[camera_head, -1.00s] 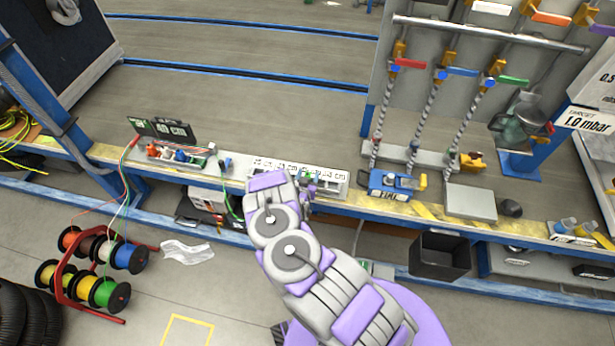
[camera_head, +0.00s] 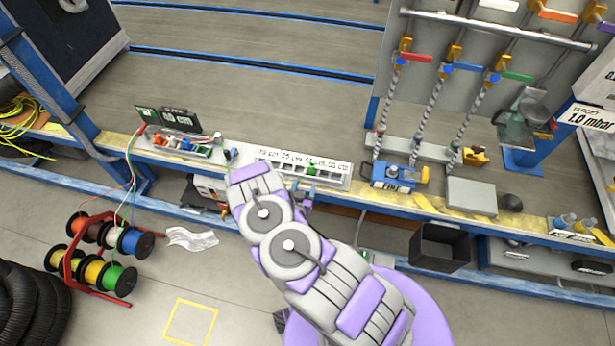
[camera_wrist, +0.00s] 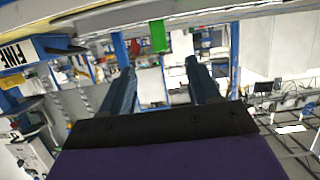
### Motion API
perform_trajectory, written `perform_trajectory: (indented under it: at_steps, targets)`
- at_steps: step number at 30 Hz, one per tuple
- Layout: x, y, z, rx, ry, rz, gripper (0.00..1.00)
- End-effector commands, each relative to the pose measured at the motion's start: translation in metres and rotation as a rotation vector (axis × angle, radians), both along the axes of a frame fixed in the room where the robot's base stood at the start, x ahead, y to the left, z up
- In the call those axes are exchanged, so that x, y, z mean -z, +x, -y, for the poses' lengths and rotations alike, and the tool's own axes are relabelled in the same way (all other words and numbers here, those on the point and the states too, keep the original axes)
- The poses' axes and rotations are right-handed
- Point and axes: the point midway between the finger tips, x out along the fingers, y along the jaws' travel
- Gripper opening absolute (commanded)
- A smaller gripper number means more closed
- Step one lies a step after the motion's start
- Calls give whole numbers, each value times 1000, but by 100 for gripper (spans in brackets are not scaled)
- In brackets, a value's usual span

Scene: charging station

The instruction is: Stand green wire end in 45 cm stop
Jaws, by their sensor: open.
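A small green piece (camera_head: 311,170), which looks like the green wire end, stands in the white slotted strip (camera_head: 262,163) on the bench. The strip's cm labels are too small to tell surely which slot holds it. My gripper (camera_head: 303,197) is at the front edge of the strip, just below the green piece, partly hidden by my arm. In the wrist view my gripper (camera_wrist: 160,75) has its two fingers apart with nothing between them. The green piece (camera_wrist: 158,37) shows beyond the fingertips, apart from them. The wire's run behind my arm is hidden.
Left of the strip is a tray with coloured connectors (camera_head: 180,147) and a dark display (camera_head: 180,119). A blue device (camera_head: 394,177) and a grey plate (camera_head: 471,194) lie to the right. Wire spools (camera_head: 100,250) stand on the floor. A black bin (camera_head: 440,246) hangs below the bench.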

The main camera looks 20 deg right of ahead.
Motion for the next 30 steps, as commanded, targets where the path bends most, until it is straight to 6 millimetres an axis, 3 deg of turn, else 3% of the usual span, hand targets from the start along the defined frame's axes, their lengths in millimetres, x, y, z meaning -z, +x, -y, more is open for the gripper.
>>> perform_trajectory:
  at_steps: [9,30]
  targets:
    - [-12,-32,-22,-1,-1,0,61]
    - [-13,-35,-24,1,2,0,61]
